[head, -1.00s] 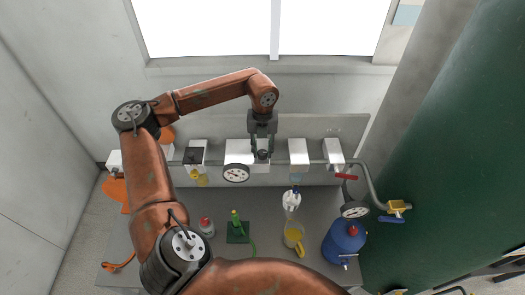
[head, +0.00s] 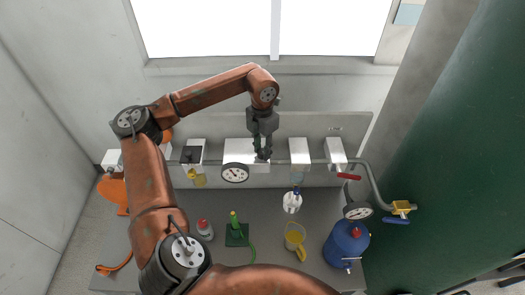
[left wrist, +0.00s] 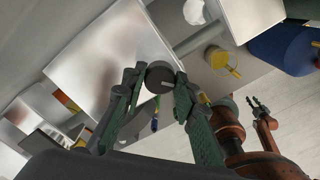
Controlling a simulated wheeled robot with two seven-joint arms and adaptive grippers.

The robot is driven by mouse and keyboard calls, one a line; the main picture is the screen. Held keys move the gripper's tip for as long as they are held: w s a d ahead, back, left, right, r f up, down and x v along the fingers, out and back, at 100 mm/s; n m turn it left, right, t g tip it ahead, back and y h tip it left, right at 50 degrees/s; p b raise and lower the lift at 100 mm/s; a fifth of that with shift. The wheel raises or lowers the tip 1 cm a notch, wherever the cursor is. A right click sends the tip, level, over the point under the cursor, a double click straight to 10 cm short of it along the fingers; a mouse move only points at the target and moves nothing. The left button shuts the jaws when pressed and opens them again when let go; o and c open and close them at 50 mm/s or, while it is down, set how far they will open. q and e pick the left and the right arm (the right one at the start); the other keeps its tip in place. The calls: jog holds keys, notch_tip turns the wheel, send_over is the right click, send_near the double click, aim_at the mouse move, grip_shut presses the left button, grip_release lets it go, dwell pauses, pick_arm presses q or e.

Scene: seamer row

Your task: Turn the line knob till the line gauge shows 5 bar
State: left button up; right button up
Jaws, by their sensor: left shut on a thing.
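My left gripper (head: 263,152) is at the pipe along the back wall, just right of the white-faced round gauge (head: 235,172). In the left wrist view its two green-grey fingers (left wrist: 160,88) are closed on the sides of a dark round knob (left wrist: 160,76) with a pale mark. In the head view the fingers mostly hide the knob. The gauge faces up towards me with a dark and red needle slanting across it; its numbers are too small to read. My right gripper (left wrist: 257,104) shows small in the left wrist view; its jaw state is unclear.
A second gauge (head: 357,211), a red lever (head: 348,177) and a yellow valve with blue handle (head: 400,208) are at the right. A blue jug (head: 346,243), a yellow pitcher (head: 295,238) and bottles stand on the grey bench (head: 265,255) below the pipe.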

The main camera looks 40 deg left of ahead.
aim_at(262, 151)
pick_arm(q)
jog(key=shift+m, duration=0.9)
jog(key=shift+r, duration=0.1)
jog(key=o, duration=1.2)
jog(key=shift+c, duration=0.2)
notch_tip(262, 151, up, 12)
